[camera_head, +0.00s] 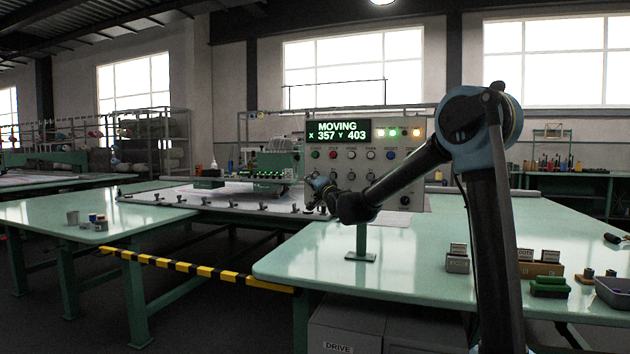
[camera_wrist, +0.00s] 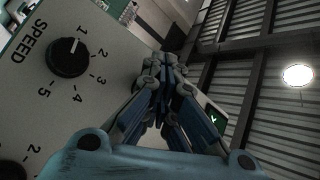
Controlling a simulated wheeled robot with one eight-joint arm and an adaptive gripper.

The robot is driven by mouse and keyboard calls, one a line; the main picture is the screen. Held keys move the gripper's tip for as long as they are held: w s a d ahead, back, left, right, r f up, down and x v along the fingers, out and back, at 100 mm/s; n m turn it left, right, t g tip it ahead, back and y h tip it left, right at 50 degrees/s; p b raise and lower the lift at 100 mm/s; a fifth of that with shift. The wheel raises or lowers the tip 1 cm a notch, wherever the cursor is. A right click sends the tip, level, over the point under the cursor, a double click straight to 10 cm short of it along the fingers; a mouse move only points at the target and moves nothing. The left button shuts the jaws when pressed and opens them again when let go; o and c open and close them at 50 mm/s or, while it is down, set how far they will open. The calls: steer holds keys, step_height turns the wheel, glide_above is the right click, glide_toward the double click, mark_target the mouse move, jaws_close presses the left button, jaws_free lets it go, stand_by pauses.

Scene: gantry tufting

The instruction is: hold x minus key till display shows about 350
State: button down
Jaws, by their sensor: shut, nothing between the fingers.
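The grey control panel (camera_head: 380,185) carries rows of buttons and knobs. My gripper (camera_head: 318,188) is in front of the panel's lower left part, with its fingers shut and empty. In the wrist view my gripper (camera_wrist: 168,62) points at the panel, its fingers together. The x minus key cannot be made out; my gripper hides that area, and contact with it cannot be told.
A speed knob (camera_wrist: 68,57) sits beside my fingers in the wrist view, set near 1. The tufting frame with white cloth (camera_head: 235,195) lies left of the panel. The green table (camera_head: 420,260) holds small boxes (camera_head: 458,260) at right. A striped barrier (camera_head: 190,267) spans the gap.

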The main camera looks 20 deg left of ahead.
steer(key=shift+s, duration=0.1)
steer(key=shift+s+a, duration=0.1)
steer(key=shift+s, duration=0.75)
steer(key=shift+s, duration=0.1)
steer(key=s, duration=0.4)
steer(key=shift+s+a, duration=0.2)
steer(key=shift+s, duration=0.2)
stand_by(1.6)
